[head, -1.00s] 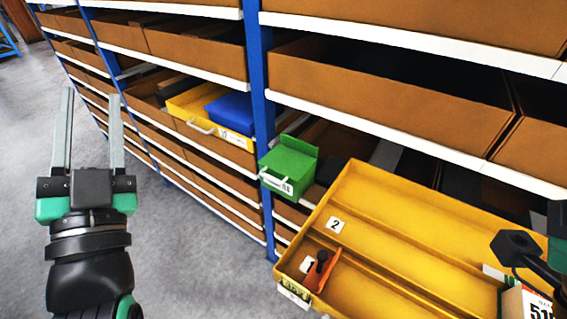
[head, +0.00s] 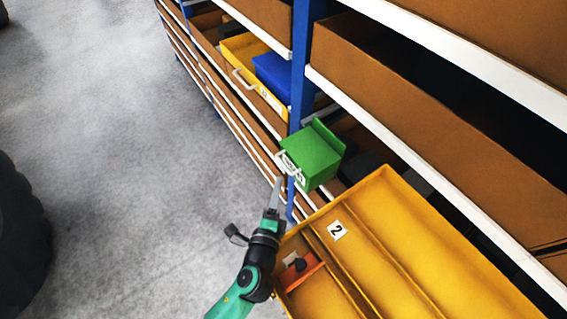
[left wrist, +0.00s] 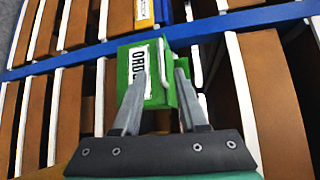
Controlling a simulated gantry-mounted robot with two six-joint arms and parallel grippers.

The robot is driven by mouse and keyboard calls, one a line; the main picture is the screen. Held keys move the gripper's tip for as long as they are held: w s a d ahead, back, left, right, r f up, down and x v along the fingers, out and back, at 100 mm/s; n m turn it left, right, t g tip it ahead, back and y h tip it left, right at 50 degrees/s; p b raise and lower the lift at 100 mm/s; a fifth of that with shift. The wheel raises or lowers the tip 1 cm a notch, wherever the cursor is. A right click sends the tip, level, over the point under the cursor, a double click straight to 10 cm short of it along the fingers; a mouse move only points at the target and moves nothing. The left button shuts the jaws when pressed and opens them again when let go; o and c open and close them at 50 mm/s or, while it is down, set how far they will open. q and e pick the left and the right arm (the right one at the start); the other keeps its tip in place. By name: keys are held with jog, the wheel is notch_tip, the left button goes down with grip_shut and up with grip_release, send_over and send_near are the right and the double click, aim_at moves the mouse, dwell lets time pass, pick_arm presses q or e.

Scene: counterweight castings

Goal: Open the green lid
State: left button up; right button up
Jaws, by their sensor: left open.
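The green box (head: 310,158) with its green lid sticks out from the shelf beside the blue post. Its top looks flat and covered, and a green panel (head: 329,137) stands up along its back edge. A white handle (head: 291,167) is on its front. My left gripper (head: 279,181) is just in front of and below the handle; contact cannot be told. In the left wrist view, the open fingers (left wrist: 160,72) point at the green box (left wrist: 158,98), which has a white label (left wrist: 139,75). The fingers cover part of it. My right gripper is out of view.
A yellow tray (head: 395,225) marked 2 juts out at lower right, close to my left arm, with an orange tool (head: 298,270) in it. A yellow drawer (head: 240,46) holds a blue bin (head: 272,72). Brown shelf boxes (head: 400,110) fill the rack.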

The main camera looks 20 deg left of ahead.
aim_at(283, 166)
pick_arm(q)
jog(key=b+x, duration=0.1)
jog(key=x, duration=0.8)
jog(key=shift+w+r, duration=0.1)
grip_shut()
dwell(1.0)
